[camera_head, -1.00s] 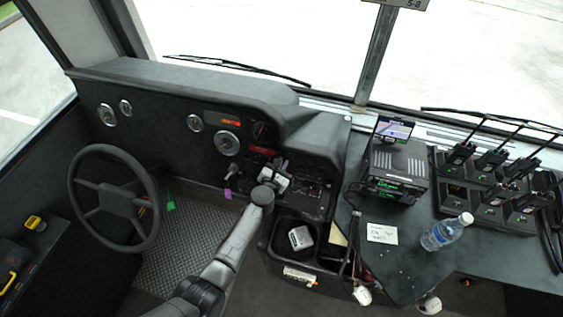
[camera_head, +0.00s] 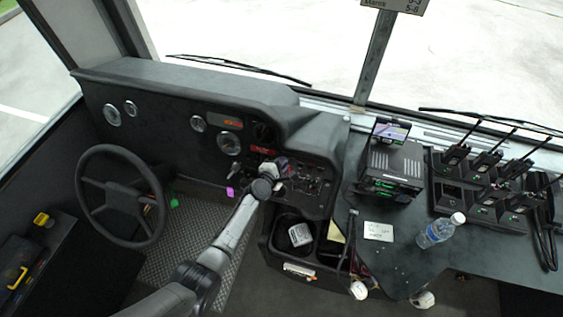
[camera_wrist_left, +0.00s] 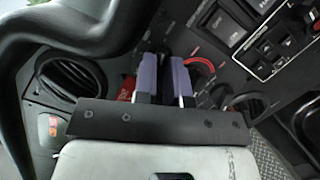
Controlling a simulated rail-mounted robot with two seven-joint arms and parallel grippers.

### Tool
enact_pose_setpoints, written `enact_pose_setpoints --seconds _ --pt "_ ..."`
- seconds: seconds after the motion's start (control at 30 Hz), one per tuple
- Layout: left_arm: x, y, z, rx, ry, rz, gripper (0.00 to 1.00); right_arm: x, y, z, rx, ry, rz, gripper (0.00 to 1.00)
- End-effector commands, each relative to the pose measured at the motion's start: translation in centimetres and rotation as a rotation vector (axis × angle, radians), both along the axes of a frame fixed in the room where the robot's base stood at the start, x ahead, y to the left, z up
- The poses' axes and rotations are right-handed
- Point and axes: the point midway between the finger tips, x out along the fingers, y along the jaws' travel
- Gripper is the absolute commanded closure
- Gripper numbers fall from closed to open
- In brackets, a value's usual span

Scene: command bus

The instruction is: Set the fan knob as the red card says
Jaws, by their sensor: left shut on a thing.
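A red card (camera_head: 259,149) stands on the dark dashboard; its writing is too small to read. A red patch (camera_wrist_left: 127,88) shows beside the fingers in the left wrist view. My left gripper (camera_head: 277,168) reaches the switch panel just below and right of the card. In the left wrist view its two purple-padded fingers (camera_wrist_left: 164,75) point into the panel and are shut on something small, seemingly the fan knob. The knob is hidden between the fingers, so its setting cannot be read. My right gripper is not in view.
The steering wheel (camera_head: 122,198) is at the left. A bin (camera_head: 272,240) is below the panel. A radio unit (camera_head: 395,165), a water bottle (camera_head: 436,232), a white note (camera_head: 378,231) and several handheld radios in chargers (camera_head: 452,200) occupy the right counter.

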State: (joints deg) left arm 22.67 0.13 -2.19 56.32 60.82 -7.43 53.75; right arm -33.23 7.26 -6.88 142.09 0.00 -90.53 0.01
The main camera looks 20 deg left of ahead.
Motion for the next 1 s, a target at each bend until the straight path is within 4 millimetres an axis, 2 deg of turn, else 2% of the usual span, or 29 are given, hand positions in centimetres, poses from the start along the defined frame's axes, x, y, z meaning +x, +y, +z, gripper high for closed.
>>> enact_pose_setpoints --seconds 0.3,0.83,0.87,1.0 --pt "-0.01 0.03 0.01 0.098 0.009 -0.035 1.0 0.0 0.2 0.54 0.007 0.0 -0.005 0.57" --pt "0.0 0.01 -0.01 0.118 0.01 -0.043 1.0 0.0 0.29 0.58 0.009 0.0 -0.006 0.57" --pt "0.0 0.01 -0.01 0.118 0.01 -0.043 0.87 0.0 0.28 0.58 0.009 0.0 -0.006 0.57" --pt "0.0 0.0 0.0 0.117 0.009 -0.043 0.74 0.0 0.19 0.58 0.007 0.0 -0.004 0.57"
